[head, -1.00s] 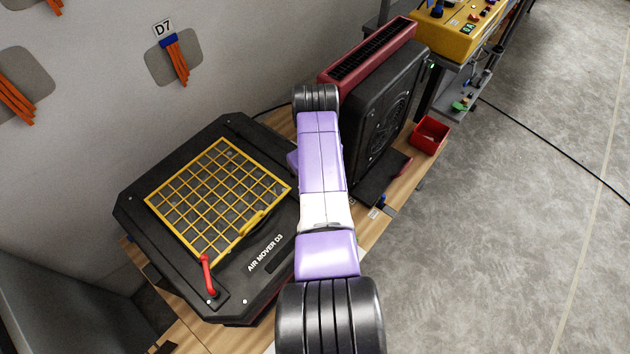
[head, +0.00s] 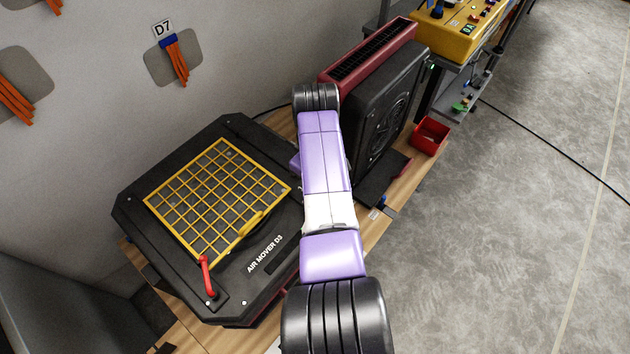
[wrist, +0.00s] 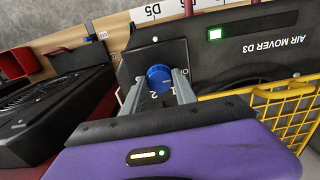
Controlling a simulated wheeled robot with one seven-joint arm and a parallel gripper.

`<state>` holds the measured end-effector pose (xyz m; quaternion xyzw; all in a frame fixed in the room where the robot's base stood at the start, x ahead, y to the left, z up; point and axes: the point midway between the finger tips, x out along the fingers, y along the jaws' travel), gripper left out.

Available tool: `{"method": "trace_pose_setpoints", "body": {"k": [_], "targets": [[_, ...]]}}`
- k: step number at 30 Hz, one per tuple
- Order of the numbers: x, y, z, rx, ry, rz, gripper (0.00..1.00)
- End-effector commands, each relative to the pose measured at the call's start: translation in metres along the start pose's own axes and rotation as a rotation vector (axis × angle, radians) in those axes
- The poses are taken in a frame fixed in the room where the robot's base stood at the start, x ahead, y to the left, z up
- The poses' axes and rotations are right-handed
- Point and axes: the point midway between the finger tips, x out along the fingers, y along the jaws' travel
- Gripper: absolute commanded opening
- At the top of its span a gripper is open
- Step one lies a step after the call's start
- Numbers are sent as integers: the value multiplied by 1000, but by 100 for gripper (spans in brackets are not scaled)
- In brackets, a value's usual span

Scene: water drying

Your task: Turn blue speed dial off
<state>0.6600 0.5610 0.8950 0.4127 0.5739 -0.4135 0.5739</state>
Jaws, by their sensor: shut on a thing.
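The blue speed dial (wrist: 159,78) shows in the wrist view on a dark panel at the end of the black air mover D3 (wrist: 235,45). White numerals, among them 1 and 2, are printed below and beside it. My gripper (wrist: 160,84) is shut on the dial, with a grey finger on each side of it. In the head view the air mover (head: 262,285) lies on the bench with its yellow grille (head: 215,195) upward. My arm hides the dial and the gripper there.
A second black and red air mover (head: 385,105) stands upright behind my arm, close by. A red bin (head: 430,136) sits at the right end of the wooden bench (head: 378,228). Open floor lies to the right.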

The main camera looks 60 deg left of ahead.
Motion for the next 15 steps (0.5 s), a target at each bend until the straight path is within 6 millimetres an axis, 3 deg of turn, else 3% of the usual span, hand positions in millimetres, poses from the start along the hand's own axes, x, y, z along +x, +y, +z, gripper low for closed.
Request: {"method": "trace_pose_setpoints", "body": {"k": [3, 4, 7, 15], "targets": [[-4, 2, -2, -1, 4, 5, 0], [-4, 2, -2, -1, 4, 5, 36], [-4, 2, -2, -1, 4, 5, 55], [-1, 1, -1, 0, 2, 2, 55]]}}
